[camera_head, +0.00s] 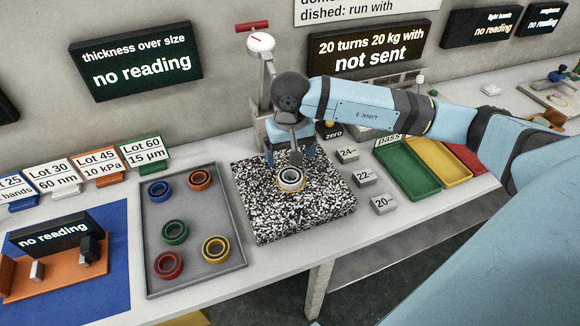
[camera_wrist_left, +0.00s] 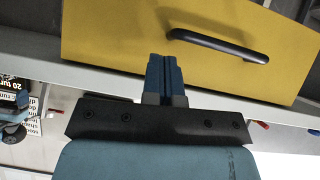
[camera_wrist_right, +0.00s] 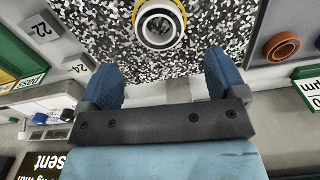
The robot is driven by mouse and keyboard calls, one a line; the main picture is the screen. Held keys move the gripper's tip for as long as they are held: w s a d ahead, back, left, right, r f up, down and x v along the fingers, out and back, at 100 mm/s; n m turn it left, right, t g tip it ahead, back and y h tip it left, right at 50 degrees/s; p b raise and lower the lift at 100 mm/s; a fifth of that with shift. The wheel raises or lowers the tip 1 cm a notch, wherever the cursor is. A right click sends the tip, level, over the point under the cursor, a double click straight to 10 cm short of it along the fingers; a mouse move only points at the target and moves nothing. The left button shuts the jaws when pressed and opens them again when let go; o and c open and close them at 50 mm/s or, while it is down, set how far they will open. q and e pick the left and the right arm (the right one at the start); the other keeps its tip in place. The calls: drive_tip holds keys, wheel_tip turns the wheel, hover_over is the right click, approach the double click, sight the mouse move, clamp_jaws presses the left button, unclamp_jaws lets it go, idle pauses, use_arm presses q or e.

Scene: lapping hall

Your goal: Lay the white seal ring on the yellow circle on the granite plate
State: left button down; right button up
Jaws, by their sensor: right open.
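The white seal ring (camera_head: 290,176) lies flat on the speckled granite plate (camera_head: 325,205), over the yellow circle (camera_head: 281,187). Part of the yellow line shows around the ring's edge. In the right wrist view the ring (camera_wrist_right: 147,22) is apart from the fingers, with yellow (camera_wrist_right: 135,14) beside it. My right gripper (camera_head: 290,155) is open and empty, close to the ring on its far side; it also shows in the right wrist view (camera_wrist_right: 163,65). My left gripper (camera_wrist_left: 163,65) is shut with nothing visible in it, in front of a yellow panel with a black handle.
A grey tray (camera_head: 195,240) with several coloured rings stands left of the plate. Weight blocks (camera_head: 383,204) and green, yellow and red bins (camera_head: 405,175) stand on the right. A dial gauge stand (camera_head: 262,60) rises behind the plate, near my right arm.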

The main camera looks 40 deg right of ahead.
drive_tip(key=shift+r, duration=2.4)
